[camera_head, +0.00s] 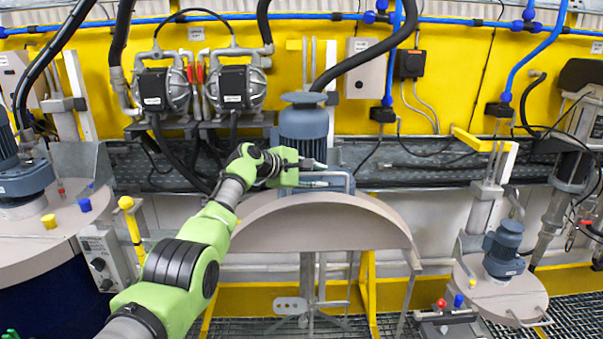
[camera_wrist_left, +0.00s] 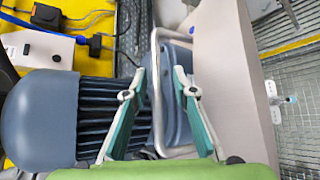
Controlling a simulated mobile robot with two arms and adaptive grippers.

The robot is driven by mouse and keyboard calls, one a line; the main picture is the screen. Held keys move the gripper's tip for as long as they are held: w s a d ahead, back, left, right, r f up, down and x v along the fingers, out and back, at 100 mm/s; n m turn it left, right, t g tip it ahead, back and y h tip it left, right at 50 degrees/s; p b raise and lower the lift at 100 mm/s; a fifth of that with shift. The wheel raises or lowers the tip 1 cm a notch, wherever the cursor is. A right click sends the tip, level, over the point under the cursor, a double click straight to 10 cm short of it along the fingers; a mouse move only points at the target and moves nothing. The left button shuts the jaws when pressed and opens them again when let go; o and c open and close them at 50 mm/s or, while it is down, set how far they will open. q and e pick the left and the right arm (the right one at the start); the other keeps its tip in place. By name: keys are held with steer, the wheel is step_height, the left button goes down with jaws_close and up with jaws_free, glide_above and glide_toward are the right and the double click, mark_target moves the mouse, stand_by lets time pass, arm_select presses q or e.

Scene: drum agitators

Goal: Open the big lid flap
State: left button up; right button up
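The big lid flap (camera_head: 310,228) is a grey half-disc in the middle of the head view. It stands raised and steep, its curved rim up and its straight edge low. Its metal bar handle (camera_head: 347,180) is at the top, on the far side. In the left wrist view the flap (camera_wrist_left: 225,90) is an edge-on grey slab with the handle (camera_wrist_left: 156,75) beside it. My left gripper (camera_head: 322,174) is at the handle. Its green fingers (camera_wrist_left: 160,72) are apart, and the handle bar shows between them. Contact cannot be told. My right gripper is not in view.
A blue-grey motor (camera_head: 303,125) stands right behind the flap, close to my gripper. Two pumps (camera_head: 235,88) and a black hose (camera_head: 365,52) are above. A control box (camera_head: 104,258) is left; a small lid with a motor (camera_head: 502,250) is right.

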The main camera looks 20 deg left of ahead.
arm_select(q)
steer(key=shift+v, duration=5.8)
